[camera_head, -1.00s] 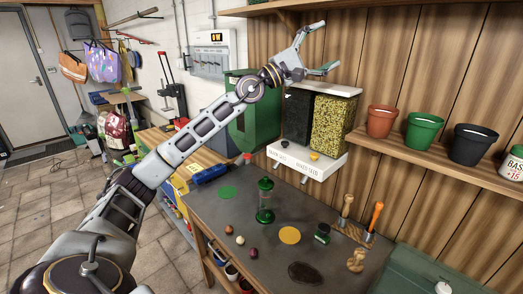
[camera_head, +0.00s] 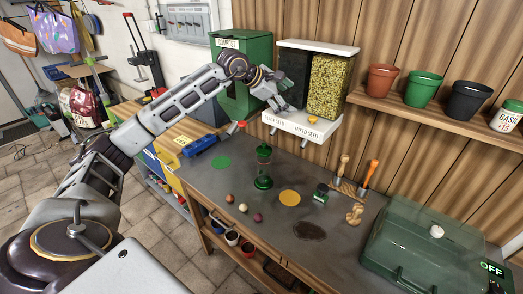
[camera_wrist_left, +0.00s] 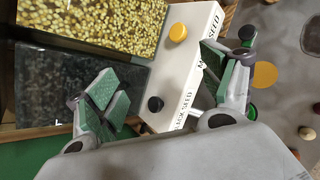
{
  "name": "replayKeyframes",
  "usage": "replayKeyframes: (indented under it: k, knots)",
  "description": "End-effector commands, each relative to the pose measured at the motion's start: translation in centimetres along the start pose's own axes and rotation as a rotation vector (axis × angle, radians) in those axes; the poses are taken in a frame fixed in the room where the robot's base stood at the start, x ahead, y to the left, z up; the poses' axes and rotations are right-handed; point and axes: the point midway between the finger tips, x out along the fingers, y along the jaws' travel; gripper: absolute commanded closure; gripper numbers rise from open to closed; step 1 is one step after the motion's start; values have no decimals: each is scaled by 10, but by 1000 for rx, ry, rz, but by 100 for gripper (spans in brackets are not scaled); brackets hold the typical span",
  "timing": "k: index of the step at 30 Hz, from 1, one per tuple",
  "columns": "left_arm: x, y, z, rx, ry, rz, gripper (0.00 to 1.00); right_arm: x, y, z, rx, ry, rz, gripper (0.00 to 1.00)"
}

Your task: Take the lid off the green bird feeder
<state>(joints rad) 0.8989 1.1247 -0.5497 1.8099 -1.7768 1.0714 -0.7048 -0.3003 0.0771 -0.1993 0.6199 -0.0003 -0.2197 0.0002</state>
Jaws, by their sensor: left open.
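The green bird feeder (camera_head: 263,170) stands upright on the grey workbench in the head view. It has a clear green tube, a wider green base and a dark green lid (camera_head: 264,150) on top. My left gripper (camera_head: 279,108) is above and behind the feeder, at the front of the seed dispenser, apart from the lid. In the left wrist view its two fingers (camera_wrist_left: 163,92) are spread wide with nothing between the pads. My right gripper is not in view.
The seed dispenser (camera_head: 327,82) on its white shelf (camera_head: 300,126) is close to my left gripper. Around the feeder lie a green disc (camera_head: 221,162), a yellow disc (camera_head: 289,198) and several small balls. A green case (camera_head: 420,245) stands at the right.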

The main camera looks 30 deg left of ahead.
Motion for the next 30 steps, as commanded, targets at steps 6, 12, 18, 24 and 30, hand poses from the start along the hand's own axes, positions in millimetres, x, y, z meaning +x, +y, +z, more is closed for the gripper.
replayKeyframes:
  k: [6, 12, 18, 24, 30]
  knots:
    - [-4, -17, -41, -213, 186, -66, 19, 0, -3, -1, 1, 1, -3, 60]
    - [-14, -33, -71, -414, 349, -92, 19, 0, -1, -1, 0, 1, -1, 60]
    - [-26, -49, -94, -618, 493, -92, 19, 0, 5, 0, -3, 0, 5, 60]
    - [-35, -58, -105, -805, 582, -66, 19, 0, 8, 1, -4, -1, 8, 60]
    - [-35, -59, -105, -905, 591, -37, 19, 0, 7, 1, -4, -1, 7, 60]
